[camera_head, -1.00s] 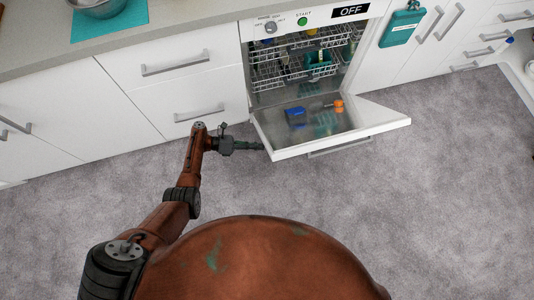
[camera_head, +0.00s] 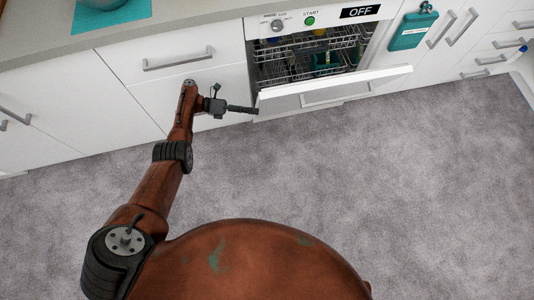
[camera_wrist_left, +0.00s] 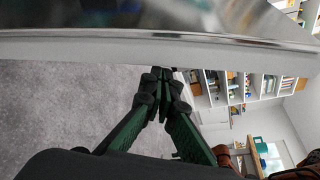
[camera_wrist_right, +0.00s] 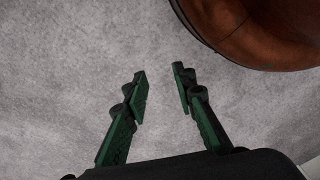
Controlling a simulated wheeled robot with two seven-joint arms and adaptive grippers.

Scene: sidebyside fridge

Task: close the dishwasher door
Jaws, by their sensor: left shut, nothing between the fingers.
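The white dishwasher door (camera_head: 290,101) is partly open, tilted up with its top edge well out from the front. Its grey handle (camera_head: 335,93) is on the outer face. My left gripper (camera_head: 250,110) is shut and empty at the door's left end. In the left wrist view its fingertips (camera_wrist_left: 161,76) are against or very near the door's edge (camera_wrist_left: 150,48); I cannot tell if they touch. The dishwasher racks (camera_head: 305,62) show above the door, which hides the lower inside. My right gripper (camera_wrist_right: 161,76) is open and empty over the floor, and not seen in the head view.
White drawers (camera_head: 185,80) stand left of the dishwasher, cabinets with bar handles (camera_head: 445,30) on the right. The grey carpet floor (camera_head: 420,190) in front is clear.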

